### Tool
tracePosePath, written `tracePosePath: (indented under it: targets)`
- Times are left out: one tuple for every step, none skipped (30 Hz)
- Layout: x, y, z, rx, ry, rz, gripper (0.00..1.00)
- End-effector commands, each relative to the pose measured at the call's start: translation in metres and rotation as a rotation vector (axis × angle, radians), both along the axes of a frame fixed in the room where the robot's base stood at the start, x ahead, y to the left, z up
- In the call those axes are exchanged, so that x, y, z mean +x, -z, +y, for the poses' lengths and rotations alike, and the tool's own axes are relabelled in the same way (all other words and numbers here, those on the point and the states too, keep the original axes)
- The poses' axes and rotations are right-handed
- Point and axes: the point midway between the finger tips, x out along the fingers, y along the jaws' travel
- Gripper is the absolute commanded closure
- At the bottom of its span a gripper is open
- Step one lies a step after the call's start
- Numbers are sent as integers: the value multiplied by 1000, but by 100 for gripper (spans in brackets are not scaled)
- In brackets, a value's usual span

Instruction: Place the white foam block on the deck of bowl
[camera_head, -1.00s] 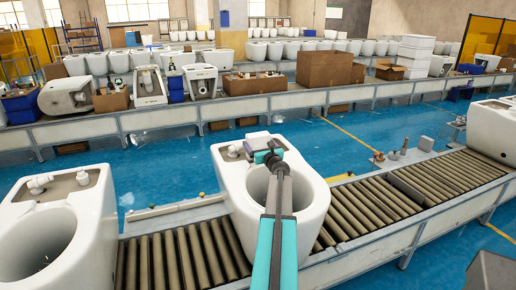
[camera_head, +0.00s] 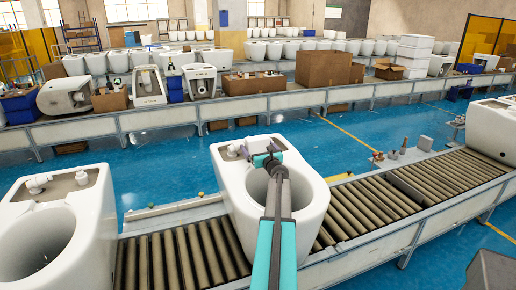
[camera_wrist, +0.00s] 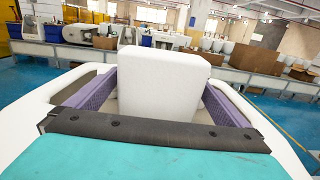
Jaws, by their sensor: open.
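The white foam block (camera_wrist: 158,70) stands upright in the middle of the wrist view, just ahead of my gripper (camera_wrist: 160,92). Its base, hidden from this angle, appears to be at the deck of the bowl. The purple fingers are spread on either side of the block, with visible gaps, so the gripper is open. In the head view, my gripper (camera_head: 267,152) is over the rear deck of the middle white bowl (camera_head: 305,190). I cannot clearly make out the block there; the bowl and gripper blend around it.
The bowl sits on a roller conveyor (camera_head: 345,215). Another white bowl (camera_head: 95,225) with fittings on its deck stands at left. A further bowl (camera_head: 490,130) is at far right. Small fittings (camera_head: 235,152) lie on the middle bowl's deck, left of my gripper. Rollers at right are mostly clear.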

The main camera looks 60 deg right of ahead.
Motion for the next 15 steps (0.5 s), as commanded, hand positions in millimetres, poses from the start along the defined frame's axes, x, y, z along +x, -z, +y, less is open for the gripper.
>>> tracePosePath:
  targets:
    - [0,-1,0,0,0,0,0]
    - [0,-1,0,0,0,0,0]
    - [0,-2,0,0,0,0,0]
    - [0,-3,0,0,0,0,0]
    - [0,-4,0,0,0,0,0]
    - [-1,-3,2,0,0,0,0]
    - [-3,-3,3,0,0,0,0]
    - [-4,-2,4,0,0,0,0]
    - [-7,-2,6,0,0,0,0]
    - [-9,-2,8,0,0,0,0]
    - [-11,-2,9,0,0,0,0]
    - [-13,-2,12,0,0,0,0]
    - [-16,-2,13,0,0,0,0]
    - [-18,-2,15,0,0,0,0]
    - [-21,-2,18,0,0,0,0]
